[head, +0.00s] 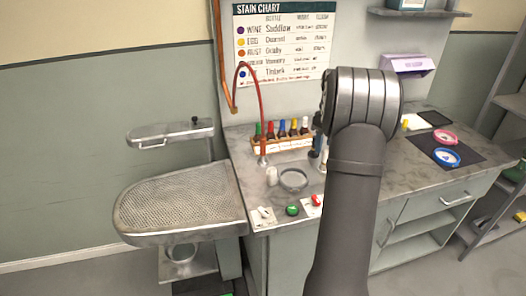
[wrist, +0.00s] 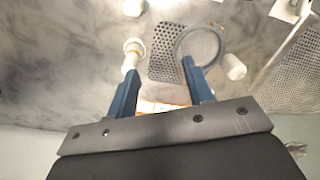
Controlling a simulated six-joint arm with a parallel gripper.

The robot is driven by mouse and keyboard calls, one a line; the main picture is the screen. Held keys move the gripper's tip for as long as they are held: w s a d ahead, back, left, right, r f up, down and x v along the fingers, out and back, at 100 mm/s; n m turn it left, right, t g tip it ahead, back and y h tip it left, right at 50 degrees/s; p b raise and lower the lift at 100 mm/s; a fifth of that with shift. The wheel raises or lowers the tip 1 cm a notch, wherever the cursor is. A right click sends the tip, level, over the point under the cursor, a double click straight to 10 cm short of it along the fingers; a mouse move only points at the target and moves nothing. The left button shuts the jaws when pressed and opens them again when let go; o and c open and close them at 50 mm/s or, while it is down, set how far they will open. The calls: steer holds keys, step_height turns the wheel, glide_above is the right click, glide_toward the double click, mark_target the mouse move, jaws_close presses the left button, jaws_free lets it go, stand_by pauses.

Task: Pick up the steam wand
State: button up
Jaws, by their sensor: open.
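A red hose loops down from the copper pipe to a slim metal fitting (head: 263,160) at the left of the bottle rack; this appears to be the steam wand. It stands roughly upright at the back left of the counter. I cannot make it out in the wrist view. My gripper (wrist: 157,75) is open, with blue fingers apart and nothing clearly held between them. In the head view my arm covers most of the gripper. A white round-topped cylinder (wrist: 132,52) is close to the left finger in the wrist view; I cannot tell whether they touch.
A grey ring-shaped dish (head: 293,180) and a small white cup (head: 271,176) stand on the counter. A rack of coloured bottles (head: 283,143) is behind them. A perforated grey plate (wrist: 165,50) lies beside the dish. A perforated pressing board (head: 180,205) stands left of the counter.

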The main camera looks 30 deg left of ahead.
steer(key=w+a+r+n, duration=0.1)
steer(key=a+r, duration=0.1)
steer(key=a, duration=0.5)
steer(key=a+r, duration=0.3)
steer(key=a, duration=0.3)
steer(key=n, duration=0.2)
glide_toward(263, 135)
step_height(263, 135, down, 9)
steer(key=shift+s+f, duration=0.1)
steer(key=shift+f, duration=0.15)
steer(key=shift+s+d+f, duration=0.1)
steer(key=shift+f, duration=1.2)
steer(key=shift+s+f, duration=0.1)
steer(key=shift+f, duration=1.2)
jaws_close()
steer(key=shift+r, duration=0.1)
